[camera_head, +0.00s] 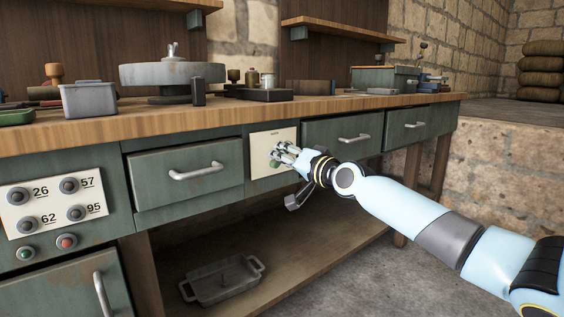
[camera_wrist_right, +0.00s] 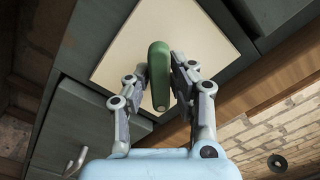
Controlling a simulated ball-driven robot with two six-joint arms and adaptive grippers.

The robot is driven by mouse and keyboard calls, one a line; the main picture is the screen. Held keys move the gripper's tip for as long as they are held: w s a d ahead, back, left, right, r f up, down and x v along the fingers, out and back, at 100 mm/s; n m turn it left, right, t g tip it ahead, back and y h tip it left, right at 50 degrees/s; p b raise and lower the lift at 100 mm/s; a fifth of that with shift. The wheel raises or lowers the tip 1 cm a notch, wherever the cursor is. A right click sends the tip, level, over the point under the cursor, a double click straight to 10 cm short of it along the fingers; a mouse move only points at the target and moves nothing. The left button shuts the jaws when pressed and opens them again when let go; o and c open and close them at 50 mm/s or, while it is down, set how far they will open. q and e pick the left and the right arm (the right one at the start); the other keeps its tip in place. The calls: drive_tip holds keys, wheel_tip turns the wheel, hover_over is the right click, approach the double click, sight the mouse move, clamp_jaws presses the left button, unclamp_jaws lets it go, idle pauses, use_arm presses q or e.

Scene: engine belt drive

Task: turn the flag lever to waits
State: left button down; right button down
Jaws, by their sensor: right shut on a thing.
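The flag lever is a green, round-ended bar (camera_wrist_right: 158,85) on a pale plate (camera_wrist_right: 122,58), seen in the wrist view. The plate (camera_head: 259,150) is set in the green bench front in the head view, with small text at its top that I cannot read. My right gripper (camera_wrist_right: 161,68) has a finger on each side of the lever and is shut on it. In the head view my right gripper (camera_head: 282,153) hides most of the lever, with only a bit of green (camera_head: 274,163) showing. My left gripper is out of view.
Closed drawers (camera_head: 187,177) with metal handles flank the plate. A button panel (camera_head: 50,205) is at the left. The wooden worktop (camera_head: 240,113) above carries a grey round machine part (camera_head: 172,74) and other items. A metal tray (camera_head: 222,281) lies on the low shelf.

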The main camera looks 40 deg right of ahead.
drive_tip(key=n, duration=0.2)
drive_tip(key=n+b, duration=0.2)
drive_tip(key=n, duration=0.1)
drive_tip(key=shift+f+n, duration=0.3)
drive_tip(key=shift+f, duration=0.05)
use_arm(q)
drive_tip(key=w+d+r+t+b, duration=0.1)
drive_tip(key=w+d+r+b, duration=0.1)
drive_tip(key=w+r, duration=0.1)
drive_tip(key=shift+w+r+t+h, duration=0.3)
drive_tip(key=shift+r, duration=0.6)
use_arm(e)
drive_tip(key=shift+d+r+n, duration=0.1)
drive_tip(key=shift+n, duration=1.8)
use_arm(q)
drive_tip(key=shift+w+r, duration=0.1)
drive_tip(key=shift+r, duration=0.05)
